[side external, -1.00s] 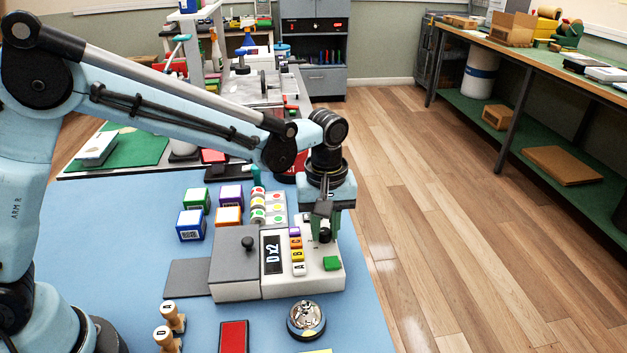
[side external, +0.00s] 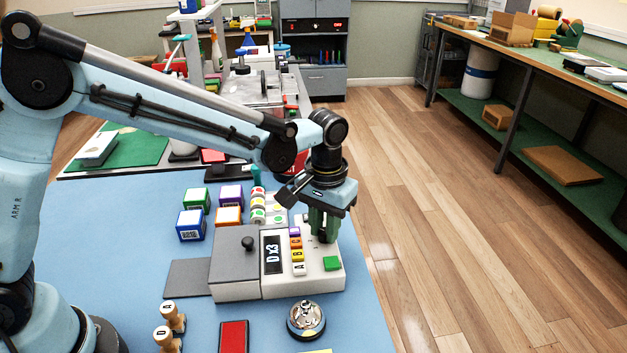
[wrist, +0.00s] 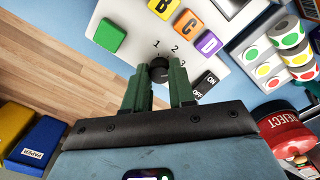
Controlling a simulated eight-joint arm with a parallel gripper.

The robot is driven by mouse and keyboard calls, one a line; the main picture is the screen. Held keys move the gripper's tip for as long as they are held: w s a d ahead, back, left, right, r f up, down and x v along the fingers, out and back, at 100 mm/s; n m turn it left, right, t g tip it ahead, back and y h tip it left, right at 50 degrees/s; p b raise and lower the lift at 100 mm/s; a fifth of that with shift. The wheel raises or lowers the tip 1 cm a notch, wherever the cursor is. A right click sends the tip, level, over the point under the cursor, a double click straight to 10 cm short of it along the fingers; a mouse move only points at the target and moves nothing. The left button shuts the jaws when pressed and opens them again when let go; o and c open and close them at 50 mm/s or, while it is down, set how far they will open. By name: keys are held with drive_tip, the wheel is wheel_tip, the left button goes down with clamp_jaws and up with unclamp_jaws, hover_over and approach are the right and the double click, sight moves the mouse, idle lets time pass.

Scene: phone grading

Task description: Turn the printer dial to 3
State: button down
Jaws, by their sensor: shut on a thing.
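The printer (side external: 235,278) is a grey and white box on the blue table. Its display (side external: 272,255) reads "D x3". The black dial (wrist: 159,70) sits on the white panel, with printed numbers 1, 2 and 3 around it in the wrist view. My gripper (wrist: 159,80) points down over the panel, its green fingers on both sides of the dial and shut on it. In the side external view my gripper (side external: 323,232) hides most of the dial. The dial's pointer mark is too small to read.
Lettered buttons (side external: 297,255) and a green button (side external: 332,263) lie close to my fingers. An ON/OFF switch (wrist: 205,84) sits beside them. Label rolls (side external: 258,205) and coloured boxes (side external: 229,195) stand behind the printer. A round metal device (side external: 306,318) stands in front.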

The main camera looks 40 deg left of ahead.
sight(324, 230)
drive_tip(key=shift+m, duration=0.5)
drive_tip(key=c, duration=0.9)
unclamp_jaws()
drive_tip(key=shift+c, duration=0.2)
wheel_tip(324, 230, up, 12)
drive_tip(key=shift+r, duration=0.1)
drive_tip(key=s+a+f+t, duration=0.3)
drive_tip(key=s+a+t, duration=0.4)
drive_tip(key=s+a, duration=0.6)
drive_tip(key=shift+s+a+f, duration=0.2)
drive_tip(key=shift+s+a, duration=0.05)
drive_tip(key=shift+a, duration=0.45)
